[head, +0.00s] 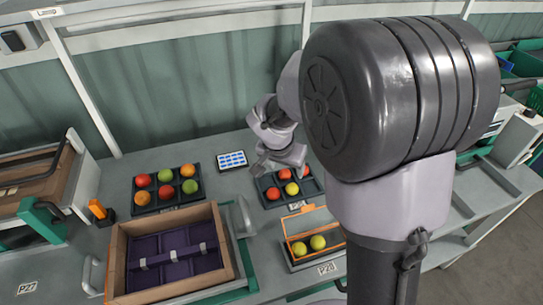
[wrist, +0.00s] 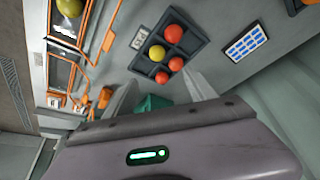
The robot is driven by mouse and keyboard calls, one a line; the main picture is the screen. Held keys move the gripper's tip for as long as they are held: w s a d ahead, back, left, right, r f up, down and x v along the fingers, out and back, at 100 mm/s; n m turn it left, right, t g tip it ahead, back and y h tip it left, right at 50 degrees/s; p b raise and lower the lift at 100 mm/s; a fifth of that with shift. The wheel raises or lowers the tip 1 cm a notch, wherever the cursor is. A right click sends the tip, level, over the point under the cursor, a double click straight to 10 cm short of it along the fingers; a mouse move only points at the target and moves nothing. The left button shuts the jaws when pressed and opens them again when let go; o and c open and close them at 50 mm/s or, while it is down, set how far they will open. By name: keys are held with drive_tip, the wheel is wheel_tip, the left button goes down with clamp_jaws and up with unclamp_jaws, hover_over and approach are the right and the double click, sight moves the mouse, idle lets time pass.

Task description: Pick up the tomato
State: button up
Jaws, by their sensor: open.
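Tomatoes lie in a dark tray, seen in the wrist view (wrist: 137,38). The red-orange ones (wrist: 174,33) and a yellow one (wrist: 156,52) sit in its compartments. The same tray shows in the head view (head: 268,197), partly hidden by my arm. My gripper (wrist: 158,92) is open and empty; its two pale fingers point toward the tray, apart from the tomatoes. A second dark tray (head: 143,211) at the left holds several red, green and orange tomatoes. Two yellow-green tomatoes (head: 318,242) sit in an orange-framed box. Which tomato is meant, I cannot tell.
A wooden crate with a purple insert (head: 113,268) stands at the front left. A blue-and-white tablet (head: 231,160) lies behind the trays. The orange-framed box (head: 304,220) stands in front of the right tray. An orange device (head: 99,212) stands left. Grey bench shows between these.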

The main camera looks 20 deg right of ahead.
drive_tip(key=b, duration=0.3)
hover_over(292, 187)
drive_tip(key=s+a, duration=0.1)
wheel_tip(292, 187, down, 10)
drive_tip(key=shift+r, duration=0.2)
drive_tip(key=x, duration=0.1)
drive_tip(key=b+x, duration=0.1)
drive_tip(key=x, duration=0.1)
drive_tip(key=b+x, duration=0.1)
drive_tip(key=x, duration=0.1)
drive_tip(key=shift+s+a+f, duration=0.2)
drive_tip(key=shift+s, duration=0.05)
drive_tip(key=shift+r, duration=0.1)
drive_tip(key=c, duration=1)
